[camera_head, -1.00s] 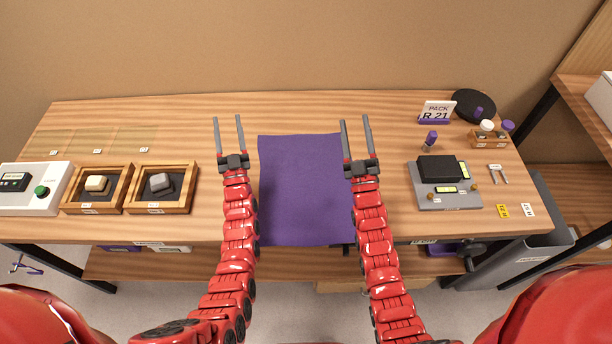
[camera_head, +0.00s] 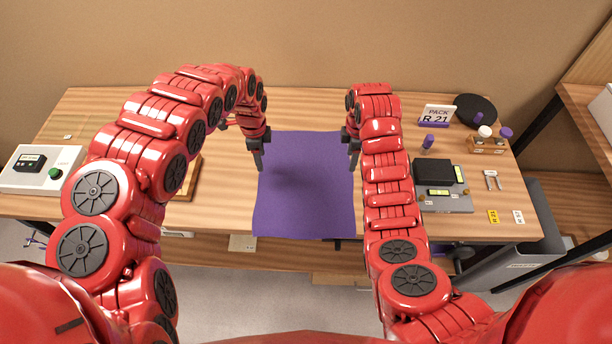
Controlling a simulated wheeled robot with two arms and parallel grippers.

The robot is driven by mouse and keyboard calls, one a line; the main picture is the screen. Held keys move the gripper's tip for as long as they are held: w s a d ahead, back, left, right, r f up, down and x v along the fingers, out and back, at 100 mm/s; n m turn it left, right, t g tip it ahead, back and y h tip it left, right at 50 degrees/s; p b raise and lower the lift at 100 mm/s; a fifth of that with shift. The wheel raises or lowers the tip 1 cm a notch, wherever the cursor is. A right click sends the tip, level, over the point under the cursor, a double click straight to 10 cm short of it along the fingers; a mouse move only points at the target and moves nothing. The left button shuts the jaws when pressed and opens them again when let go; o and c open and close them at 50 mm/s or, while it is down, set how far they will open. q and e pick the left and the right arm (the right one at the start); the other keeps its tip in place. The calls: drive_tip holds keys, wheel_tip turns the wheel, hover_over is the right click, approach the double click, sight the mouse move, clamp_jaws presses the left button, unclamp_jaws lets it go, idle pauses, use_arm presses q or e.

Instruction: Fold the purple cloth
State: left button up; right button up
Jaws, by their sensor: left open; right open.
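The purple cloth (camera_head: 303,190) lies flat and unfolded on the wooden table, its near edge reaching about the table's front edge. My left gripper (camera_head: 259,165) points down at the cloth's left edge, in its upper part. My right gripper (camera_head: 352,165) points down at the cloth's right edge at about the same height. Both are open and hold nothing that I can see. I cannot tell whether the fingertips touch the cloth. My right arm hides the table just right of the cloth.
A grey device with a black top (camera_head: 440,175) stands to the right, with a PACK R 21 sign (camera_head: 437,115) behind it. A white box with a green button (camera_head: 40,170) is at the far left. My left arm mostly hides the wooden trays (camera_head: 194,178). The table behind the cloth is clear.

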sight(264, 178)
use_arm(q)
wheel_tip(264, 178, down, 7)
drive_tip(key=shift+f, duration=0.15)
use_arm(e)
wheel_tip(264, 178, down, 7)
drive_tip(key=shift+s+f, duration=0.1)
drive_tip(key=shift+f, duration=0.05)
use_arm(q)
drive_tip(key=shift+s+f, duration=0.1)
drive_tip(key=shift+f, duration=0.25)
use_arm(e)
drive_tip(key=shift+f, duration=0.35)
use_arm(q)
drive_tip(key=shift+f, duration=0.2)
use_arm(e)
drive_tip(key=shift+f, duration=0.2)
use_arm(q)
drive_tip(key=shift+r, duration=0.1)
drive_tip(key=shift+c, duration=0.7)
use_arm(e)
drive_tip(key=shift+r, duration=0.1)
drive_tip(key=shift+c, duration=0.7)
use_arm(q)
clamp_jaws()
use_arm(e)
clamp_jaws()
